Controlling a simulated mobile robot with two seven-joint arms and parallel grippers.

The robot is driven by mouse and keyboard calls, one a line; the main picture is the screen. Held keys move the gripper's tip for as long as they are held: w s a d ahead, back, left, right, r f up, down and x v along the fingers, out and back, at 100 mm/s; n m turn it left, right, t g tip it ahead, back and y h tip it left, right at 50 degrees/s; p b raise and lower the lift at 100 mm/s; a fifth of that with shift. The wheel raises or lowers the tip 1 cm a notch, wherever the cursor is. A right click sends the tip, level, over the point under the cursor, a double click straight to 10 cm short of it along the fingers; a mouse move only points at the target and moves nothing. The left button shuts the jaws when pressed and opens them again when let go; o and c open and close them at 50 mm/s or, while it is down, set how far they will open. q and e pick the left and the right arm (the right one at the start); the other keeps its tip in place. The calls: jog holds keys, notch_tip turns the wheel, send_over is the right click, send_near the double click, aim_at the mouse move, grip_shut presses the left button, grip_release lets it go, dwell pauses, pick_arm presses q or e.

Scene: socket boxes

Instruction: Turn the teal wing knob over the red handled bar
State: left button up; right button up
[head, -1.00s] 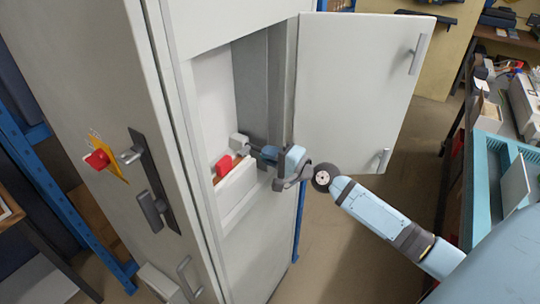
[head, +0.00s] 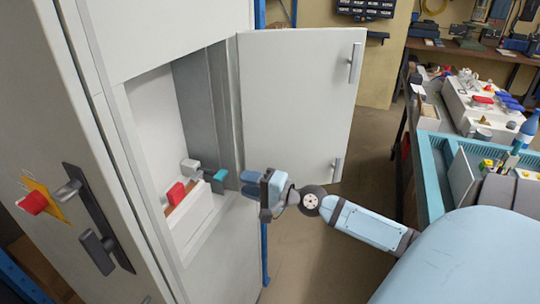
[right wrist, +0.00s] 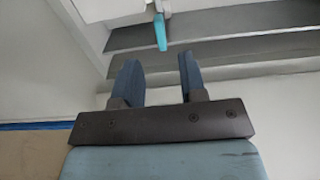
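The teal wing knob (head: 220,175) sits on a grey mount inside the open cabinet in the head view. It also shows at the top of the right wrist view (right wrist: 160,32), just beyond the gap between the fingers. The red handled bar (head: 175,193) is at the knob's lower left in the head view. My right gripper (head: 250,184) is just right of the knob and apart from it. Its two blue fingers (right wrist: 157,80) are spread with nothing between them. My left gripper is not in view.
A red knob on a yellow plate (head: 35,202) and a dark handle plate (head: 98,220) are on the cabinet's left face. A cluttered bench with a teal tray (head: 430,175) stands at the right.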

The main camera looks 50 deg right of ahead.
pick_arm(q)
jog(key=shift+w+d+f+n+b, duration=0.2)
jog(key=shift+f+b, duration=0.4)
jog(key=shift+b, duration=0.2)
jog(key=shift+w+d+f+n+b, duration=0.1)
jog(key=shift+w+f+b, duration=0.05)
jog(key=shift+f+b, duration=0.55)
pick_arm(e)
jog(key=v, duration=0.6)
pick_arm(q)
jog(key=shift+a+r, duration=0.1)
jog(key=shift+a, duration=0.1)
pick_arm(e)
jog(key=shift+s, duration=0.15)
